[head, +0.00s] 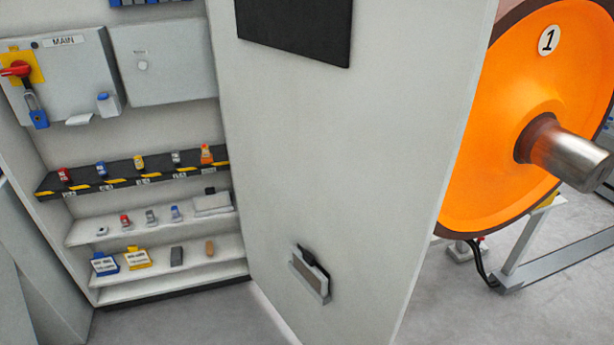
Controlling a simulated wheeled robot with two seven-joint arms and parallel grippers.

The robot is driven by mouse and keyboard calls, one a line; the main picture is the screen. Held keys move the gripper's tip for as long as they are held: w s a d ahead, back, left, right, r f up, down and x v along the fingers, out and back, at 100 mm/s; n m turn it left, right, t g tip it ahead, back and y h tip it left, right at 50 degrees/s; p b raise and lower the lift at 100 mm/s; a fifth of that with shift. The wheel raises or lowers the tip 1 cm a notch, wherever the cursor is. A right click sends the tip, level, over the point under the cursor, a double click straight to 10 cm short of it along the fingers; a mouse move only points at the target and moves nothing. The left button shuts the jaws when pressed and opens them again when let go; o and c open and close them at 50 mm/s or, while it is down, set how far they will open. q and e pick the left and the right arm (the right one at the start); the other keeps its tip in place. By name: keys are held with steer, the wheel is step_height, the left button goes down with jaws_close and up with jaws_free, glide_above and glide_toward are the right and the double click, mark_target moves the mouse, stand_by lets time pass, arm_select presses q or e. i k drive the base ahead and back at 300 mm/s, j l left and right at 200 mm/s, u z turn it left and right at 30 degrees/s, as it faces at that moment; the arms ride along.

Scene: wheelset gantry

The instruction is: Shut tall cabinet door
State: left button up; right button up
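The tall cabinet (220,60) stands open at the left of the head view, its inside and shelves showing. Its tall door (290,150) is a light grey panel swung wide open to the right of the opening. The door carries a black panel (295,28) near the top and a small holder with a dark item (310,273) low down. The top and bottom of the door run out of the picture. Neither of my grippers shows in the head view.
A MAIN switch box (65,75) with a red handle hangs inside. Shelves (150,228) hold several small locks, tags and blocks. A large orange wheel (530,100) with a steel axle end stands right of the door. Grey floor (200,325) is clear before the cabinet.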

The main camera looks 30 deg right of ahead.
mark_target(347, 121)
steer(key=l+u, duration=0.1)
steer(key=l, duration=0.3)
steer(key=k+l+u, duration=0.1)
steer(key=l, duration=0.3)
steer(key=l+u, duration=0.1)
steer(key=l, duration=0.3)
steer(key=k+l+u, duration=0.15)
steer(key=l, duration=0.25)
steer(key=k+l+u, duration=0.1)
steer(key=l, duration=0.25)
steer(key=k+l+u, duration=0.1)
steer(key=l, duration=0.3)
